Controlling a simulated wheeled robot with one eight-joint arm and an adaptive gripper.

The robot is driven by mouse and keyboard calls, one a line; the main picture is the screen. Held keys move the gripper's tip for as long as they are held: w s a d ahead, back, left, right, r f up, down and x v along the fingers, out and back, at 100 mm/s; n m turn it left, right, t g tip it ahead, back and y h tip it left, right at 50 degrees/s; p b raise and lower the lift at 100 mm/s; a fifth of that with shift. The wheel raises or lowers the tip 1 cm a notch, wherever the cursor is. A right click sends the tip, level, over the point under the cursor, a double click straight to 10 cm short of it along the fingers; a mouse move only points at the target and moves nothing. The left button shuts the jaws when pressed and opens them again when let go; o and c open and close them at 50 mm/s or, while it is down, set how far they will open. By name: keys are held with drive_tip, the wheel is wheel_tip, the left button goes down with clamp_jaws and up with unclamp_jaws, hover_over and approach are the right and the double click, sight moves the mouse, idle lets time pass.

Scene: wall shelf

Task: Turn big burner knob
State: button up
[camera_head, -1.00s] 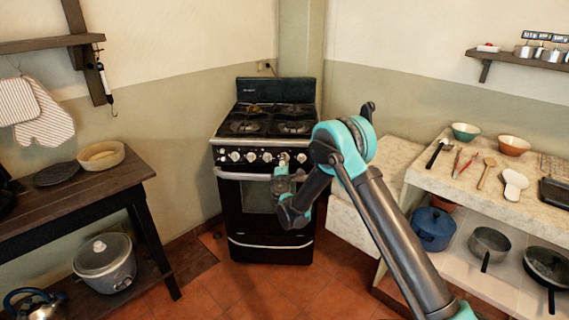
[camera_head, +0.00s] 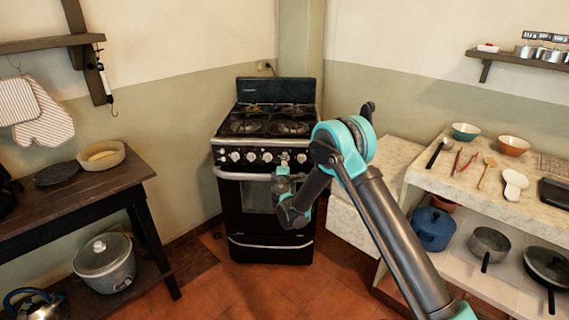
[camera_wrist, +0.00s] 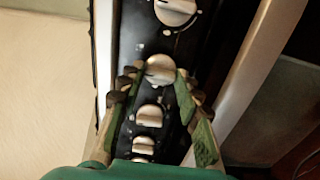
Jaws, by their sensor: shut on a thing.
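The stove (camera_head: 264,222) stands in the corner, with a row of white knobs along its black front panel. In the wrist view, the panel (camera_wrist: 128,28) runs up the middle. My gripper (camera_wrist: 160,72) has its two fingers on either side of one white knob (camera_wrist: 160,67) and is shut on it. Another white knob (camera_wrist: 175,10) lies beyond it at the top, and smaller knobs (camera_wrist: 149,116) lie below. In the head view my gripper (camera_head: 284,160) is at the right part of the knob row, and the held knob is mostly hidden there.
A wooden table (camera_head: 140,168) with a bowl stands at left. A pale counter (camera_head: 440,176) with utensils, bowls and pots stands at right. Burner grates (camera_head: 245,126) cover the stove top. Tiled floor (camera_head: 215,288) is open in front.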

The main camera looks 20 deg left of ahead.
drive_tip(key=o, duration=1.2)
drive_tip(key=shift+c, duration=0.2)
drive_tip(key=shift+s, duration=0.1)
drive_tip(key=v, duration=1.1)
drive_tip(key=shift+s+d, duration=0.2)
drive_tip(key=shift+s, duration=0.15)
